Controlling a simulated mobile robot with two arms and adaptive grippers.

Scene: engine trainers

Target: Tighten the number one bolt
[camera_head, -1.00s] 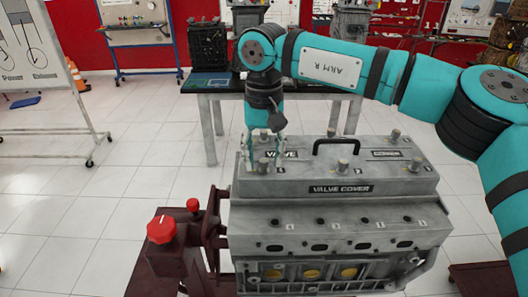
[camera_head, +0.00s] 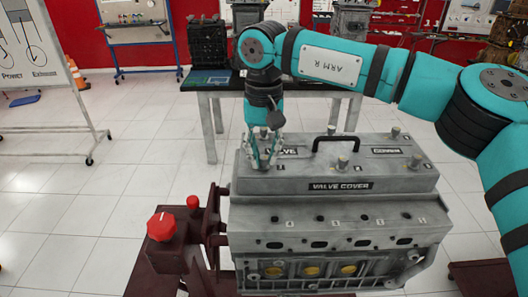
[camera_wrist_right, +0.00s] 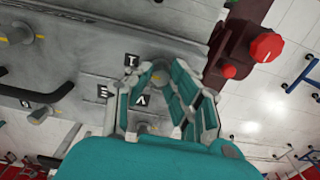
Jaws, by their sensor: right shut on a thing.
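The grey valve cover (camera_head: 300,187) sits on top of the engine block, with several bolts standing up from it. My right gripper (camera_head: 262,164) points down at the cover's left end, with its fingers closed around the front-left bolt. In the right wrist view, that bolt's round head (camera_wrist_right: 160,74) shows between the fingertips of my right gripper (camera_wrist_right: 158,80). The fingers hide much of the bolt in the head view, and I cannot read a bolt number there. My left gripper is not in view.
A black handle (camera_head: 336,142) arches over the cover's middle. Other bolts stand at front middle (camera_head: 342,162) and front right (camera_head: 415,162). A red knob (camera_head: 161,227) on the dark red stand is left of the engine. A table (camera_head: 205,85) stands behind.

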